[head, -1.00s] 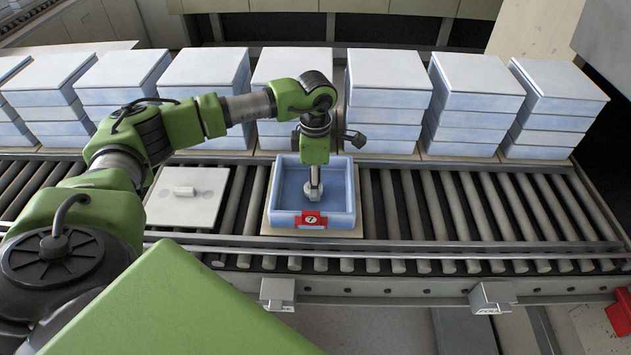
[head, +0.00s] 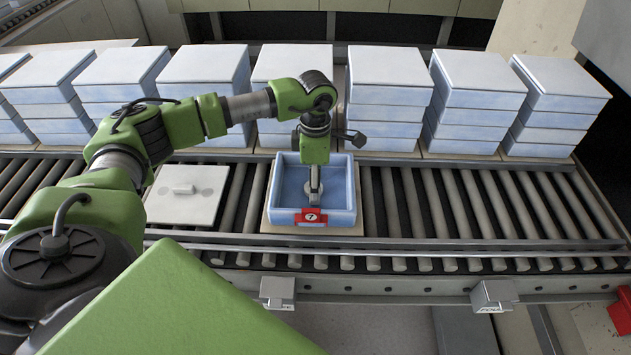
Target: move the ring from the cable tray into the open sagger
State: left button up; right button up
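The open sagger (head: 348,192) is a light-blue square box with a red number tag on its front wall. It stands on a beige plate on the roller conveyor. My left gripper (head: 315,188) points straight down inside it, with the fingertips near its floor. A small grey rounded shape shows around the fingertips; it may be the ring, but it is too small to be sure, and whether the fingers grip it cannot be told. I cannot make out a cable tray. My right gripper is not in view.
A pale square lid (head: 187,210) with a raised handle lies on the rollers left of the sagger. Stacks of closed light-blue saggers (head: 388,95) line the back. The rollers (head: 470,205) to the right are clear. A metal rail (head: 440,245) runs along the front.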

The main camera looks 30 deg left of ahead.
pick_arm(q)
jog(key=shift+r, duration=0.15)
notch_tip(320, 180, up, 12)
dwell(0.4)
jog(key=shift+f, duration=0.2)
